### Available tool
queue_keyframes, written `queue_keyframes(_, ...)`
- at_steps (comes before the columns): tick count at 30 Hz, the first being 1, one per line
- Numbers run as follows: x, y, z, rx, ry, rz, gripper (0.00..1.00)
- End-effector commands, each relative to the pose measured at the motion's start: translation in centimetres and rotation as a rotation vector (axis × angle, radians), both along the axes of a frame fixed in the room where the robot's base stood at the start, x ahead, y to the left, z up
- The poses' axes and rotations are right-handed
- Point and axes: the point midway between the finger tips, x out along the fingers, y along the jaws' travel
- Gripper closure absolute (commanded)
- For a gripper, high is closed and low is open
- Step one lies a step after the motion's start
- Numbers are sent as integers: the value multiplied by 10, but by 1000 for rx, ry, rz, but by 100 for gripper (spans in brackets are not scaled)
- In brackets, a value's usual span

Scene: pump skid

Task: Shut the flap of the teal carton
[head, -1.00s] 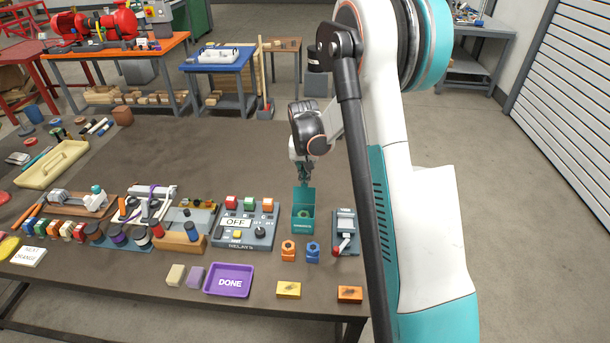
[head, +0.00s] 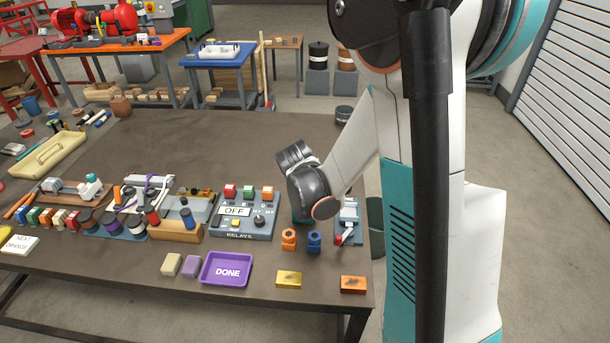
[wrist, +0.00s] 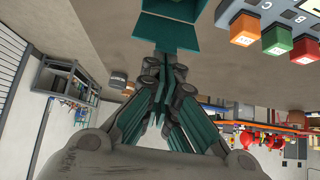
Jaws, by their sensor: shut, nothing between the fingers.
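The teal carton is nearly all hidden behind my wrist in the head view; only a sliver of teal (head: 297,215) shows. In the wrist view the carton (wrist: 175,8) is at the top edge, cut off by the frame. Its flap (wrist: 165,33) shows as a teal panel reaching from the carton toward my fingers, not lying over the opening. My gripper (wrist: 163,62) is shut and empty, its tips close to the flap's free edge; I cannot tell whether they touch it. In the head view my fingers are hidden.
A relay box (head: 247,222) with coloured buttons stands left of the carton. A grey device with a red-tipped lever (head: 347,222) is to the right. Orange (head: 288,239) and blue (head: 314,241) parts sit in front. The table behind the carton is clear.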

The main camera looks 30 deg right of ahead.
Motion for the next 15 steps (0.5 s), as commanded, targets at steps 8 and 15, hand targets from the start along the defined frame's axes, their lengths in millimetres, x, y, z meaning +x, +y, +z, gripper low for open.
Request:
queue_keyframes(8, -16, 11, -13, 2, 5, 0, 100)
queue_keyframes(15, -31, 21, -27, 3, 5, 0, 100)
